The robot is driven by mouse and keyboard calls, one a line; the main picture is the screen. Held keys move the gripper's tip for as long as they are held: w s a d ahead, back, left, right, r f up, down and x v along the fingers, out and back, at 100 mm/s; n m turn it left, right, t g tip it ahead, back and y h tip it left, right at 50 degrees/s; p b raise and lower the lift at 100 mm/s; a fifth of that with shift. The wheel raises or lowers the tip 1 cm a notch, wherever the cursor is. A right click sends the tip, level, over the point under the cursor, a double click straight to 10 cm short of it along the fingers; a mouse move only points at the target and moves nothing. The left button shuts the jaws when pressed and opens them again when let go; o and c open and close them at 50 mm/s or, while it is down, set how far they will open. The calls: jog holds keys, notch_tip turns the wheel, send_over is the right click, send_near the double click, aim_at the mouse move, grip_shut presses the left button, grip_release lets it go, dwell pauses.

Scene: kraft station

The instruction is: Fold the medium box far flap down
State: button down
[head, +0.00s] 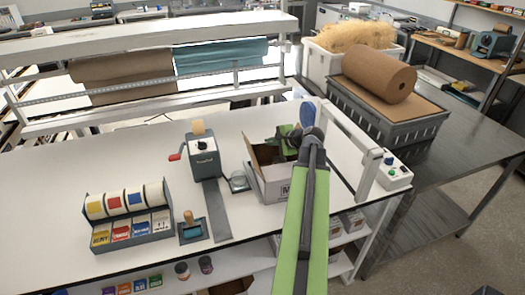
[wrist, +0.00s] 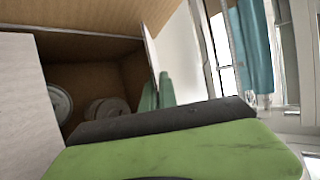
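The medium box (head: 270,185) stands on the white bench with an "M" on its near side. Its brown inside and a raised left panel show in the head view. My gripper (head: 290,140) is at the box's far right part, partly over it. In the wrist view, a brown cardboard panel (wrist: 85,14) spans the top and a pale panel (wrist: 25,110) lies at the left. Round items (wrist: 105,110) sit inside the box (wrist: 90,75). A thin upright flap edge stands beside my green and black finger. My arm hides the box's right side. The gap between fingers is unclear.
A white frame (head: 350,140) and a button box (head: 393,172) stand at the right.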

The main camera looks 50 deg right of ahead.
jog(key=shift+s+d+f+t+b, duration=0.3)
jog(key=shift+f+t+b, duration=0.15)
jog(key=shift+b, duration=0.15)
jog(key=shift+s+d+r+h, duration=0.15)
jog(key=shift+r+h, duration=0.1)
jog(key=shift+h, duration=0.15)
jog(key=c, duration=1.6)
grip_release()
jog(key=shift+w, duration=0.2)
jog(key=shift+c, duration=0.2)
